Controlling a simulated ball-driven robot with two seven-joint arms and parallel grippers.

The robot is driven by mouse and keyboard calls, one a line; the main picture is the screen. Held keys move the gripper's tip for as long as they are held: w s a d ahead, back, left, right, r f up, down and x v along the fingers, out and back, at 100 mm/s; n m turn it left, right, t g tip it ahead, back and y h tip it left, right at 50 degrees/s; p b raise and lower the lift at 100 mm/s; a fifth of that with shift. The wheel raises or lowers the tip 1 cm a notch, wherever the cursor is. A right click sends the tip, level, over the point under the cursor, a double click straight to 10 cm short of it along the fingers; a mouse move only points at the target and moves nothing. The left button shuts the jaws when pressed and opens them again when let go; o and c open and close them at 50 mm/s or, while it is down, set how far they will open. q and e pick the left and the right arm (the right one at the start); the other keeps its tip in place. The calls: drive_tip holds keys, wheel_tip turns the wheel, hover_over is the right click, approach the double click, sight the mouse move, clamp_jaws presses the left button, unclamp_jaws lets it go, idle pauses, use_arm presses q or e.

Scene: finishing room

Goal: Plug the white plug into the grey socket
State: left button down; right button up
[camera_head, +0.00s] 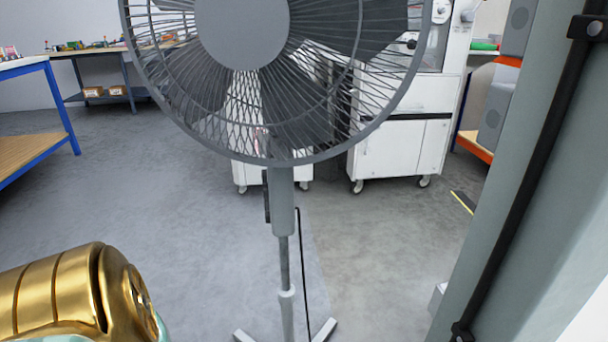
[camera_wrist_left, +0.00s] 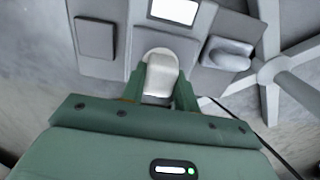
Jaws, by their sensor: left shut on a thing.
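In the left wrist view my left gripper (camera_wrist_left: 160,88) has its two green fingers closed on either side of the white plug (camera_wrist_left: 162,73). The plug's far end meets a pale round face on a grey socket unit (camera_wrist_left: 118,62). I cannot tell whether the plug is seated in it or only in front of it. The unit also carries a dark square panel, a bright white rectangle and a rounded grey lump. In the head view the plug, the socket and my left gripper are hidden. My right gripper is in neither view.
A grey pedestal fan (camera_head: 283,208) stands in the middle of the head view; its pale foot (camera_wrist_left: 270,72) is right of the socket unit in the wrist view. A grey column (camera_head: 530,150) is on the right. White cabinets (camera_head: 395,150) stand behind. Floor left of the fan is clear.

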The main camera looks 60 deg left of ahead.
use_arm(q)
drive_tip(key=shift+f, duration=0.2)
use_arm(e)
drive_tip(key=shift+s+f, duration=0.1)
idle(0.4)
use_arm(q)
drive_tip(key=c, duration=1.8)
unclamp_jaws()
drive_tip(key=shift+o, duration=0.2)
drive_tip(key=o, duration=1.4)
drive_tip(key=shift+c, duration=0.2)
drive_tip(key=shift+r, duration=0.1)
drive_tip(key=shift+r+p, duration=2.95)
drive_tip(key=shift+r, duration=0.55)
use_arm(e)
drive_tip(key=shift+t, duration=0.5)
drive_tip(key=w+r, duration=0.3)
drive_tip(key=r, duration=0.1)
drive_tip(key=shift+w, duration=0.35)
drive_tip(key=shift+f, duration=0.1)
